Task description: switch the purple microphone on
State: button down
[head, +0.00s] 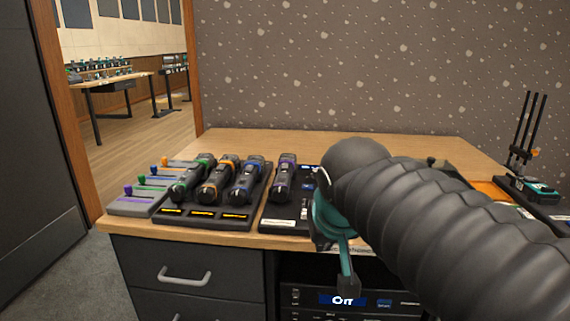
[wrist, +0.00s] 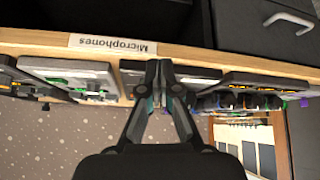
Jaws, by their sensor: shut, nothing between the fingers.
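The purple microphone (head: 284,178), dark with a purple band near its top, lies in a dark cradle (head: 279,216) on the desk in the head view. Its switch is too small to make out. My gripper (head: 348,284), with teal parts, is to the right of the microphone, at the desk's front edge, apart from it. In the wrist view my gripper's (wrist: 158,72) fingertips are together and empty, in front of the desk edge. My arm hides part of the desk right of the cradle.
Microphones with green (head: 192,178), orange (head: 219,180) and blue (head: 247,180) bands lie in a rack to the left. Fader blocks (head: 137,203) stand farther left. A "Microphones" label (wrist: 112,44) is on the desk edge. A rack unit (head: 370,300) and drawers (head: 190,274) are below.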

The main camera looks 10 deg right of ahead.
jog(key=w+a+r+m+t+h+b, duration=0.1)
jog(key=w+r+b, duration=0.1)
jog(key=w+r, duration=0.5)
jog(key=w+a+r+m+t+h+b, duration=0.1)
jog(key=w+r, duration=0.6)
jog(key=w, duration=0.7)
jog(key=shift+a+m+t+b, duration=0.4)
jog(key=shift+a+t+b, duration=0.1)
jog(key=shift+a, duration=0.25)
send_over(285, 167)
jog(key=f, duration=0.3)
jog(key=s+f, duration=0.1)
jog(key=f, duration=0.1)
jog(key=shift+a+f, duration=0.15)
jog(key=shift+f, duration=0.2)
jog(key=shift+w+f+b, duration=0.2)
jog(key=shift+w+f, duration=0.05)
jog(key=shift+f, duration=0.35)
jog(key=shift+w+f+b, duration=0.2)
jog(key=shift+f, duration=0.4)
jog(key=shift+w+f, duration=0.15)
jog(key=shift+f, duration=0.8)
